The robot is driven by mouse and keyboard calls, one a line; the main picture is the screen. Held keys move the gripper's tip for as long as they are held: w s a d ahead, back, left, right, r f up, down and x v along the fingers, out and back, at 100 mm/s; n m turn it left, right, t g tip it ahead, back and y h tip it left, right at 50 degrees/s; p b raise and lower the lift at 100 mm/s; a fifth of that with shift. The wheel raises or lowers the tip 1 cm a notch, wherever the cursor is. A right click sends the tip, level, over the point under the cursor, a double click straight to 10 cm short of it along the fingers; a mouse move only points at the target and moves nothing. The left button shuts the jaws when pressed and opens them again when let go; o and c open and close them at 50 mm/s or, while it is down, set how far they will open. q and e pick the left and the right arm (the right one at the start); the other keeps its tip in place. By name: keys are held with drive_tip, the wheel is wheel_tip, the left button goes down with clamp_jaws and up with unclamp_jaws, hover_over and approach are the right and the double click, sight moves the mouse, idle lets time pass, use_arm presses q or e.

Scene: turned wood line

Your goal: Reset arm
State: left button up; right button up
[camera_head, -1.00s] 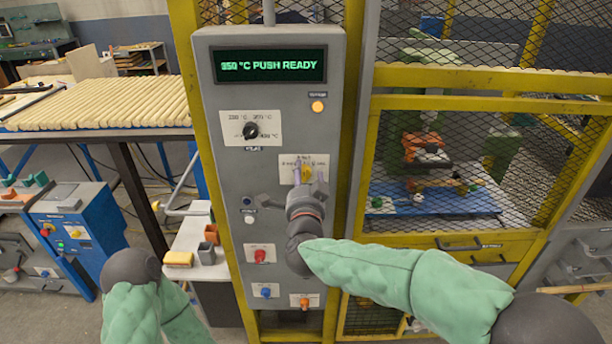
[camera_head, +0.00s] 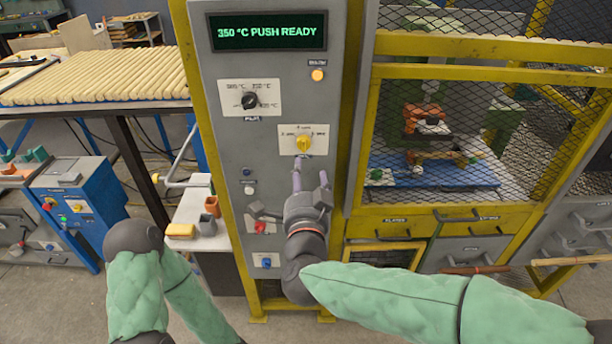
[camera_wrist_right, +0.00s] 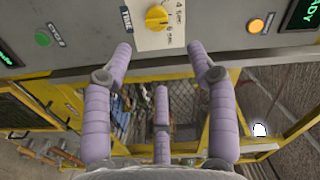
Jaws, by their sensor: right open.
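My right gripper (camera_head: 298,182) is in front of the grey control panel (camera_head: 225,130), its fingers spread and empty. It is below the yellow timer knob (camera_head: 303,144) and apart from it. In the right wrist view the open purple fingers (camera_wrist_right: 161,62) point up toward the panel, with the yellow knob (camera_wrist_right: 156,17) beyond them. My left arm (camera_head: 135,290) shows at the lower left; its gripper is not visible. The display (camera_head: 268,32) reads "350 °C PUSH READY".
A black selector knob (camera_head: 249,101), an orange lamp (camera_head: 317,75) and a blue knob (camera_head: 266,262) are on the panel. A red knob (camera_head: 260,227) is partly hidden. A yellow mesh cage (camera_head: 480,78) stands right. Wooden rods (camera_head: 95,78) lie on a rack left.

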drive_tip(key=w+d+f+n+g+y, duration=0.1)
drive_tip(key=w+f+n+g, duration=0.1)
drive_tip(key=f, duration=0.6)
drive_tip(key=w+d+f+n+g, duration=0.1)
drive_tip(key=w+f+n+g, duration=0.15)
drive_tip(key=f, duration=0.55)
drive_tip(key=s+d+f+n+g+y, duration=0.1)
drive_tip(key=s+d+f+n+g, duration=0.1)
drive_tip(key=f, duration=0.8)
drive_tip(key=s+d+f+n+g, duration=0.1)
drive_tip(key=s+d+f+g, duration=0.15)
drive_tip(key=f, duration=0.65)
drive_tip(key=s+d+f+n+g+y, duration=0.2)
drive_tip(key=s+f+g, duration=0.6)
drive_tip(key=s+f, duration=1.2)
drive_tip(key=shift+s+d+n+g, duration=0.35)
drive_tip(key=shift+s+n, duration=0.2)
drive_tip(key=shift+s, duration=0.6)
drive_tip(key=shift+d, duration=0.1)
